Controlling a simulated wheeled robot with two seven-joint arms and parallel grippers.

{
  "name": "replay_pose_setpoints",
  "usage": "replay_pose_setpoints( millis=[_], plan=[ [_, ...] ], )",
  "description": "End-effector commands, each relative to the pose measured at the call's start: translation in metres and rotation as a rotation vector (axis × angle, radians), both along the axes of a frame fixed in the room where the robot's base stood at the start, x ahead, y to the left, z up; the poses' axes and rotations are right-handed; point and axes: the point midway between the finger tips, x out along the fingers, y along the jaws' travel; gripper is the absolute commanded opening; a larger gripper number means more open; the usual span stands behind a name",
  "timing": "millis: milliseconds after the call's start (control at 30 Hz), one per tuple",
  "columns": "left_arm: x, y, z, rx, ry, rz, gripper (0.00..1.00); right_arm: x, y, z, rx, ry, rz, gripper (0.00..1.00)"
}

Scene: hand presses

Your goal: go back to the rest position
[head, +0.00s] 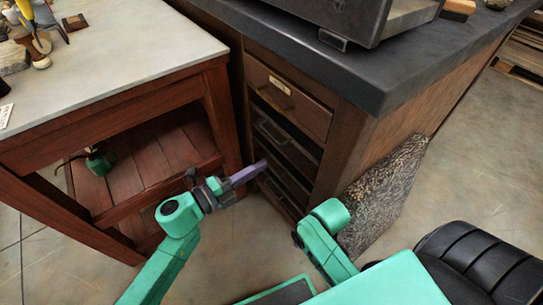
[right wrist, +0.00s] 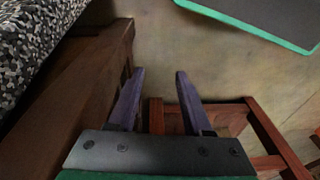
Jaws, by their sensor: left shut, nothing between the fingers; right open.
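My left gripper (head: 249,173) is in the middle of the head view, its purple fingers shut with nothing between them. It points toward the drawer fronts of the dark wooden cabinet (head: 290,100), close to the lower drawers; I cannot tell whether it touches them. My right gripper (right wrist: 158,72) shows in the right wrist view with its two fingers apart and nothing between them. In the head view the right arm's green link shows in front of the cabinet, but its fingers are hidden.
A wooden table (head: 120,88) with a pale top and lower slatted shelf stands at left. A dark countertop (head: 400,75) carries a machine (head: 350,20). A speckled slab (head: 385,195) leans by the cabinet. Bare floor (head: 470,180) lies at right.

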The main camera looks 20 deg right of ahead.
Motion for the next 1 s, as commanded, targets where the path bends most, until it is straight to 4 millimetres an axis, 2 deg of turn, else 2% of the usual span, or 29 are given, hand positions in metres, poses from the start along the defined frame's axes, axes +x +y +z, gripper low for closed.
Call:
replay_pose_setpoints(
  millis=[100, 200, 433, 500, 567, 667, 700, 767, 800, 867, 900, 1000],
  plan=[
    [-0.006, 0.023, -0.001, 0.002, 0.003, 0.001, 0.00, 0.001, -0.001, -0.005, -0.003, 0.001, -0.002, 0.50],
    [-0.009, 0.032, 0.000, 0.001, 0.001, 0.000, 0.00, 0.000, -0.001, -0.008, -0.003, 0.002, -0.003, 0.50],
    [-0.009, 0.034, -0.001, 0.000, 0.001, 0.001, 0.00, 0.001, -0.001, -0.009, -0.004, 0.001, -0.003, 0.50],
    [-0.003, 0.036, 0.002, -0.014, 0.019, 0.034, 0.00, 0.001, -0.001, -0.009, -0.004, 0.001, -0.004, 0.50],
    [0.012, 0.043, 0.006, -0.054, 0.073, 0.128, 0.00, 0.001, -0.001, -0.009, -0.004, 0.001, -0.004, 0.50],
    [0.057, 0.083, 0.006, -0.170, 0.280, 0.439, 0.00, 0.001, -0.001, -0.009, -0.004, 0.001, -0.004, 0.50],
    [0.074, 0.111, -0.005, -0.223, 0.411, 0.601, 0.00, 0.001, -0.001, -0.009, -0.004, 0.001, -0.004, 0.50],
    [0.087, 0.160, -0.034, -0.292, 0.629, 0.842, 0.00, 0.001, -0.001, -0.009, -0.004, 0.001, -0.004, 0.50],
    [0.085, 0.190, -0.057, -0.322, 0.772, 0.984, 0.00, 0.001, -0.001, -0.009, -0.004, 0.001, -0.004, 0.50],
    [0.072, 0.227, -0.092, -0.353, 0.970, 1.163, 0.00, 0.001, -0.001, -0.009, -0.003, 0.001, -0.003, 0.50],
    [0.058, 0.247, -0.114, -0.361, 1.089, 1.263, 0.00, 0.001, -0.001, -0.009, -0.003, 0.001, -0.003, 0.50],
    [0.017, 0.279, -0.155, -0.364, 1.334, 1.447, 0.00, 0.001, -0.001, -0.009, -0.003, 0.001, -0.003, 0.50]
  ],
)
